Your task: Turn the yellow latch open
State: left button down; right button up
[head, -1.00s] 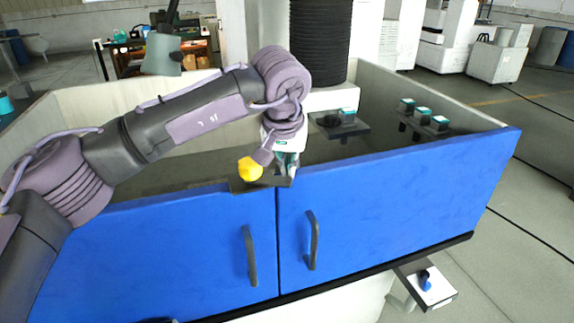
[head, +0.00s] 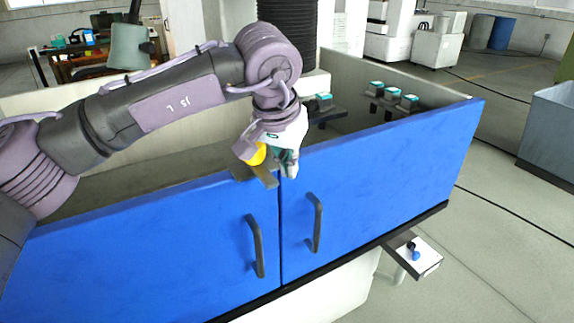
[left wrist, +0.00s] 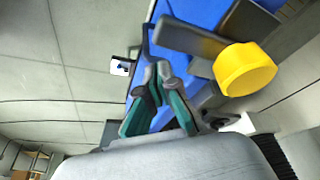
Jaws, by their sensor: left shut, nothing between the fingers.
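The latch has a yellow round knob (head: 257,154) and a dark flat bar (head: 266,175) at the top edge of the blue doors, just left of their seam. The bar slants down toward the right. In the left wrist view the yellow knob (left wrist: 246,68) is large at the upper right, with the dark bar (left wrist: 188,38) reaching left from it. My left gripper (head: 290,170) is shut and empty, just right of the knob and near the seam; its wrist partly hides the knob. Its fingertips (left wrist: 157,72) lie below the bar in the wrist view. My right gripper is not in view.
Two blue doors carry dark vertical handles (head: 255,246) and (head: 316,222). Behind them is a pale-walled enclosure with a black bellows column (head: 288,35) and teal-topped blocks (head: 392,93). A small shelf with a blue knob (head: 414,253) juts out at the lower right.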

pick_arm(q)
jog(key=shift+s+a+b, duration=0.35)
jog(key=shift+s+a, duration=0.15)
jog(key=shift+a, duration=0.2)
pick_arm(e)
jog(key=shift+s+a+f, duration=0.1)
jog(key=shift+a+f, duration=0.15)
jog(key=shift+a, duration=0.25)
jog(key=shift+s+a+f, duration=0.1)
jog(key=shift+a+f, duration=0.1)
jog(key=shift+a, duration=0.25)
pick_arm(q)
jog(key=shift+f, duration=0.1)
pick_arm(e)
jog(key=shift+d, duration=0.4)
